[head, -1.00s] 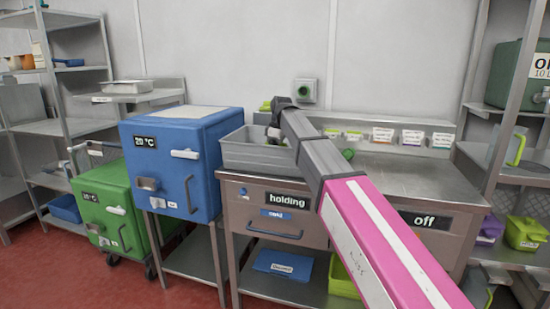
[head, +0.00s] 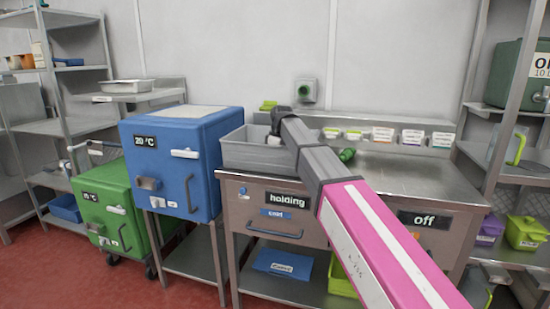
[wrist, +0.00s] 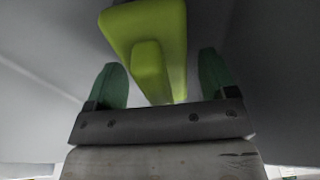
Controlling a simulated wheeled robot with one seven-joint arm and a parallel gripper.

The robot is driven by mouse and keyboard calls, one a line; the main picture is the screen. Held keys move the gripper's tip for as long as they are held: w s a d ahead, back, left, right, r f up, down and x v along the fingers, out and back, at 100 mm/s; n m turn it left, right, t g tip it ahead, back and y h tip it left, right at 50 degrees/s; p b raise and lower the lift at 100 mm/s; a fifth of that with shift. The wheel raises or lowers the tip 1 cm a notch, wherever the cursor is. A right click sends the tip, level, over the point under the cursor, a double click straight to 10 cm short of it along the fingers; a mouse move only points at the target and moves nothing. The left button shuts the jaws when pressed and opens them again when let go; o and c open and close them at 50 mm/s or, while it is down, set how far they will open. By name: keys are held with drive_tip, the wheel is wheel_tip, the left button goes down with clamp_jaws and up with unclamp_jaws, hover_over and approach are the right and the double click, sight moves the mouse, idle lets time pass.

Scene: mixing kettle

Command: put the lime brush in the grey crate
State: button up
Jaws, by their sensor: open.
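The lime brush (wrist: 150,50) shows in the wrist view between the two green fingers of my gripper (wrist: 162,78). The fingers stand apart, with a gap on each side of the brush. Grey surfaces surround it, like the inside of the grey crate. I cannot tell whether the brush touches the crate floor. In the head view the grey crate (head: 243,158) stands on the steel counter, right of the blue box. My gripper (head: 274,140) is at the crate's right part, mostly hidden by my arm and the crate wall. The brush is hidden there.
The blue box (head: 170,165) stands close to the crate's left side. A dark green item (head: 347,155) lies on the counter (head: 410,180) right of my arm. The counter's right part is clear. A wall ledge with labels (head: 385,134) runs along the back.

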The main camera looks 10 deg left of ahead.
drive_tip(key=r, duration=0.4)
drive_tip(key=d+r, duration=0.1)
drive_tip(key=r, duration=0.7)
drive_tip(key=shift+d+r, duration=0.1)
drive_tip(key=shift+d, duration=0.3)
drive_tip(key=shift+s, duration=0.1)
